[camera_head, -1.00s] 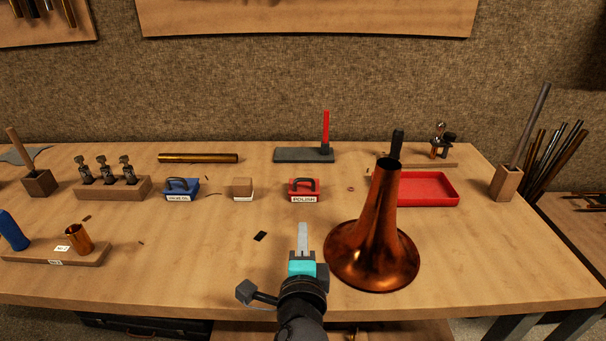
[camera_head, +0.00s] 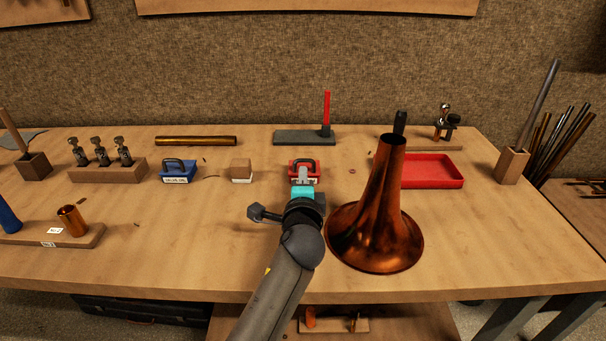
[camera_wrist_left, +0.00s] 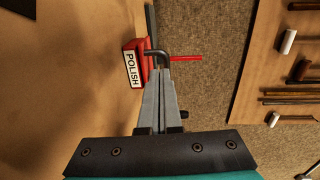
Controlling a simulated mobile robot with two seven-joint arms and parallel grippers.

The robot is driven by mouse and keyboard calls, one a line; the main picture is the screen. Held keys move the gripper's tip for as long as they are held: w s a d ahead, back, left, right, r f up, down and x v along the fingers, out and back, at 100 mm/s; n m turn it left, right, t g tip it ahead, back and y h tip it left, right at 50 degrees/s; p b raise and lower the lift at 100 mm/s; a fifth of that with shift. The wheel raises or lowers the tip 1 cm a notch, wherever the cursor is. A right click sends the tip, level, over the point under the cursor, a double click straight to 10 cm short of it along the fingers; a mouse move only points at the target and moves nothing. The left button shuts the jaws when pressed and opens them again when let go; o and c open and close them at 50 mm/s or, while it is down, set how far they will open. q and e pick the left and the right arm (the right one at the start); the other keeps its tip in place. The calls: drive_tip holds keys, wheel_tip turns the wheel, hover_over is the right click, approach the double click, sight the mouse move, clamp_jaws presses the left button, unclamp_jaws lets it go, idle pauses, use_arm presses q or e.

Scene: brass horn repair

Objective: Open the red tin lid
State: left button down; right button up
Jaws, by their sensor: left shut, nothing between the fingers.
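The red tin (camera_head: 293,166) sits on the bench with a dark handle on its lid; the lid looks closed. Its label reads POLISH in the left wrist view (camera_wrist_left: 132,70). My left gripper (camera_head: 302,175) is shut with nothing between its fingers. Its fingertips are at the front of the tin, near the handle, and hide part of the label in the head view. In the left wrist view the fingertips (camera_wrist_left: 157,72) overlap the handle's end; I cannot tell whether they touch it. My right gripper is not in view.
A copper horn bell (camera_head: 378,220) stands close to the right of my left arm. A red tray (camera_head: 432,171) lies to the right. The bench front left of my arm is mostly clear.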

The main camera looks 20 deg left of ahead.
sight(304, 161)
use_arm(q)
drive_tip(key=shift+w+a+r, duration=0.1)
drive_tip(key=shift+w+a, duration=0.05)
drive_tip(key=shift+w, duration=0.35)
drive_tip(key=shift+w+a+r, duration=0.1)
drive_tip(key=shift+w+a, duration=0.05)
drive_tip(key=shift+w, duration=0.3)
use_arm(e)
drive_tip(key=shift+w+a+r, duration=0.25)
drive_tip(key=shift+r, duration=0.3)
use_arm(q)
drive_tip(key=shift+r+p, duration=0.2)
drive_tip(key=shift+p, duration=0.55)
drive_tip(key=shift+w+g+p, duration=0.1)
drive_tip(key=shift+g+p, duration=0.2)
drive_tip(key=shift+p, duration=0.2)
drive_tip(key=shift+r+p, duration=0.25)
drive_tip(key=shift+p, duration=0.6)
drive_tip(key=shift+w+r+g+p, duration=0.15)
drive_tip(key=shift+g+p, duration=0.25)
drive_tip(key=shift+p, duration=0.7)
drive_tip(key=shift+r, duration=0.1)
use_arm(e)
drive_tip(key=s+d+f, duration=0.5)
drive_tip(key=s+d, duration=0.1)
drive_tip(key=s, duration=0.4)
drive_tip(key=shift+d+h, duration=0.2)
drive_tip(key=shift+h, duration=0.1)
